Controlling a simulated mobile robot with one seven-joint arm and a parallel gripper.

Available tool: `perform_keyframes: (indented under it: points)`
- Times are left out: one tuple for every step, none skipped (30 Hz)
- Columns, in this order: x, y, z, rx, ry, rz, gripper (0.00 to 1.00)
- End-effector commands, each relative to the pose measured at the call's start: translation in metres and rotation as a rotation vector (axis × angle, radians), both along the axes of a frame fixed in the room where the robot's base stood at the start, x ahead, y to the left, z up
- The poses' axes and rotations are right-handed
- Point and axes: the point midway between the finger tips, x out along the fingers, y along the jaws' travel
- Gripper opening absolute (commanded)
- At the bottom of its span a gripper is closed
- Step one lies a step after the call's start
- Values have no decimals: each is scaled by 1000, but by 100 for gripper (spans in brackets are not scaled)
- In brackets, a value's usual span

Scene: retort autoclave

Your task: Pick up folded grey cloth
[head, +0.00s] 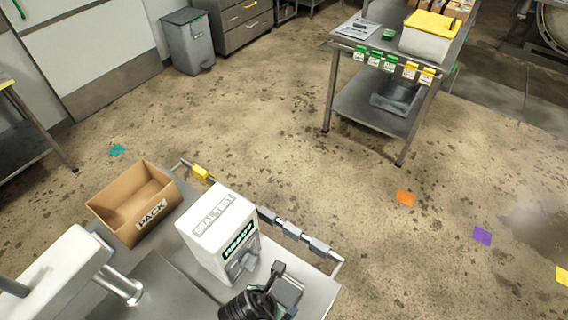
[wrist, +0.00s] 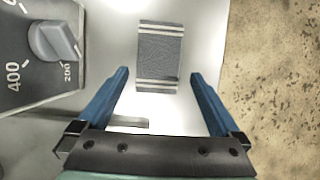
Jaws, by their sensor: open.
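The folded grey cloth (wrist: 160,60) shows in the wrist view as a small dark grey rectangle with pale stripes near its top and bottom ends. It lies flat on a bright metal surface. My gripper (wrist: 158,76) is open, with its two blue fingers apart and nothing between them that I can see held. The cloth appears ahead of and between the fingertips; its height gap to them is hard to judge. In the head view my gripper (head: 272,290) is dark, low over the near bench, and I cannot make out the cloth there.
A white seal test box (head: 220,235) with a dial (wrist: 52,40) stands close left of the cloth. A cardboard PACK box (head: 115,190) is farther left on the steel bench (head: 318,285). Floor lies just beyond its right edge. A second table (head: 350,98) stands across open floor.

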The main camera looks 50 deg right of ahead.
Motion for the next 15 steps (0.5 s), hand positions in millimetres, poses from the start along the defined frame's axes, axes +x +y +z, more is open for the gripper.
perform_keyframes:
  points:
    - [0,-3,-4,1,2,-2,100]
    - [1,-5,-7,1,2,-2,100]
    - [1,-8,-12,1,1,-3,100]
    - [1,-10,-15,1,2,-3,100]
    - [2,-11,-18,1,2,-3,100]
    - [2,-13,-24,1,2,-2,100]
    - [2,-14,-27,1,2,-2,100]
    - [3,-15,-30,0,1,-1,100]
    - [3,-16,-33,1,2,-2,100]
    - [3,-17,-34,1,1,-1,100]
    - [3,-17,-36,0,0,-1,100]
    - [3,-18,-37,0,0,-1,100]
    - [3,-18,-38,0,0,0,100]
    - [3,-18,-38,1,0,0,100]
    - [3,-18,-38,0,0,0,100]
